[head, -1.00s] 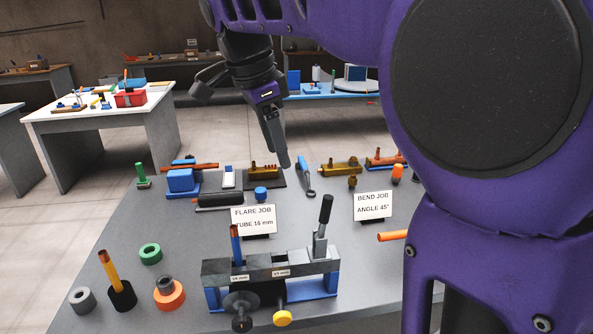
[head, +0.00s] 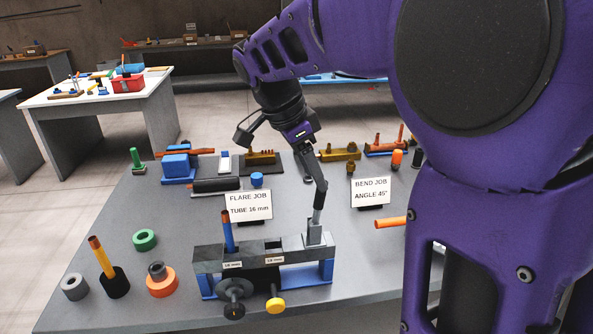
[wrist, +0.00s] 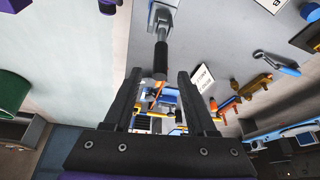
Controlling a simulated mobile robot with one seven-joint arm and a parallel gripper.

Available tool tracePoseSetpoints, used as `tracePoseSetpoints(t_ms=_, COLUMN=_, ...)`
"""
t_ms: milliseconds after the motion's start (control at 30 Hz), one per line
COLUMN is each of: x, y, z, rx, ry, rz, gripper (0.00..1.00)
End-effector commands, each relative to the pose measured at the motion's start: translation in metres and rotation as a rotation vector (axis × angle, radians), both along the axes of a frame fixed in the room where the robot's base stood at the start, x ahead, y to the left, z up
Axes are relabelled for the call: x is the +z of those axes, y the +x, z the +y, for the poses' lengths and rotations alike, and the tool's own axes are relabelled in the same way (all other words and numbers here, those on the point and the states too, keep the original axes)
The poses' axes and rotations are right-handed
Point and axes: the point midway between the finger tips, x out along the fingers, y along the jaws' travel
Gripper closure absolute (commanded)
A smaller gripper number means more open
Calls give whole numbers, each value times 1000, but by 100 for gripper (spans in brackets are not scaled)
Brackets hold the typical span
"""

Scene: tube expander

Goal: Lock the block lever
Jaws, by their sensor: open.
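The block (head: 208,258) is a grey clamp bar on blue feet at the table's front, with a dark knob (head: 234,290) and a yellow knob (head: 275,304). A blue and orange tube (head: 228,235) stands upright in its left part. The block lever (head: 317,216) rises at its right end. In the wrist view the handle (wrist: 161,60) lies in line with the gap between my open fingers (wrist: 160,76). Contact cannot be told.
Signs for a flare job (head: 249,204) and a bend job (head: 370,190) stand behind the block. An orange tube (head: 391,223) lies to its right. Rings and a black cup (head: 115,284) with a tube stand on the left. Tools line the table's back.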

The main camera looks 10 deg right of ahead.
Motion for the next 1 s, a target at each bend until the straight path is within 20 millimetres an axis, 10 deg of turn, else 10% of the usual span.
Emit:
tracePoseSetpoints(t_ms=300, x=-42, y=4, z=-17, rx=0, ry=0, rz=1, gripper=43)
tracePoseSetpoints(t_ms=667, x=-48, y=5, z=-19, rx=0, ry=0, rz=0, gripper=43)
tracePoseSetpoints(t_ms=1000, x=-47, y=5, z=-19, rx=0, ry=0, rz=0, gripper=100)
